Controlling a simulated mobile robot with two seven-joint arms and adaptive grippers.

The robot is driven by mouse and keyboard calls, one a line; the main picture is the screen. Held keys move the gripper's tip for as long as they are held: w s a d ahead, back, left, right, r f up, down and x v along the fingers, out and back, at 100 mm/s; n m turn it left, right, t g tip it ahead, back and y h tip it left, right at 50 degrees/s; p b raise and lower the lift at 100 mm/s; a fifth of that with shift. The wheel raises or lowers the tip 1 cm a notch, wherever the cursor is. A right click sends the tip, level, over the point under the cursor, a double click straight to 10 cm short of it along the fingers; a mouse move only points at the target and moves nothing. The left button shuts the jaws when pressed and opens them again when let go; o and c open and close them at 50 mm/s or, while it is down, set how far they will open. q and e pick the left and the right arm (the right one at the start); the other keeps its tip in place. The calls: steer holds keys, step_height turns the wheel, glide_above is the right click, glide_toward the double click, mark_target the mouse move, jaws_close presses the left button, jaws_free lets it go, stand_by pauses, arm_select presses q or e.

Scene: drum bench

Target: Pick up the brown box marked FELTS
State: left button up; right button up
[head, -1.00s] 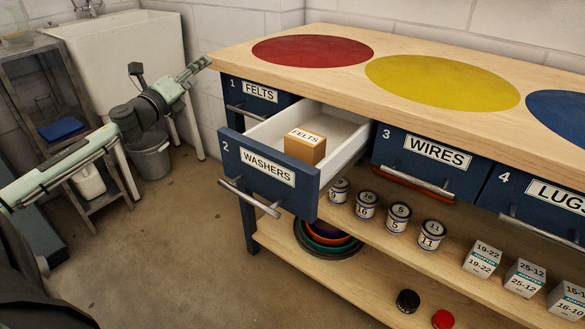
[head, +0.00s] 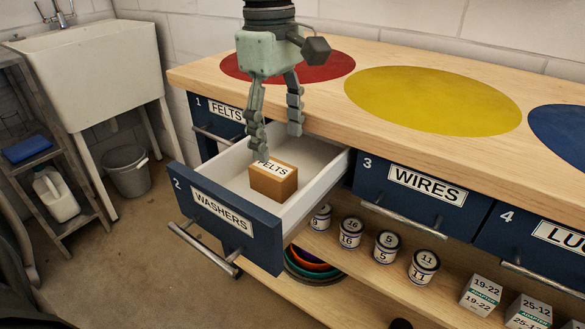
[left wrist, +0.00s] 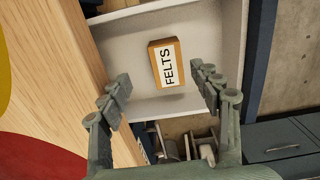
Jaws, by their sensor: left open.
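The brown box marked FELTS (head: 273,181) sits in the open drawer 2 labelled WASHERS (head: 222,212), on its white floor. It also shows in the left wrist view (left wrist: 166,64), ahead of my fingers. My left gripper (head: 277,142) points down over the drawer, open and empty. One fingertip overlaps the box's far left corner in the head view; I cannot tell whether they touch. In the left wrist view my two fingers (left wrist: 161,91) stand wide apart with the box beyond and between them. My right gripper is not in view.
The wooden bench top (head: 330,115) with red, yellow and blue discs lies behind the drawer. Several cans and boxes stand on the shelf below. A sink (head: 85,65) and grey bucket (head: 127,170) are at left.

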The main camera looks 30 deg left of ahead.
mark_target(275, 168)
arm_select(q)
steer(key=shift+w, duration=0.1)
steer(key=shift+f, duration=0.1)
steer(key=f, duration=0.5)
steer(key=s+f, duration=0.1)
steer(key=f, duration=0.1)
steer(key=shift+a+f, duration=0.15)
steer(key=shift+f, duration=0.1)
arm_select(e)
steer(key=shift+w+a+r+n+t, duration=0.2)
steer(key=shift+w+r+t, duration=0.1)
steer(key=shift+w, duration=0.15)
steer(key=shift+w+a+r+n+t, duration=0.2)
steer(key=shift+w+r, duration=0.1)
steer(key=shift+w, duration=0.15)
arm_select(q)
steer(key=shift+c, duration=0.6)
steer(key=c, duration=1.2)
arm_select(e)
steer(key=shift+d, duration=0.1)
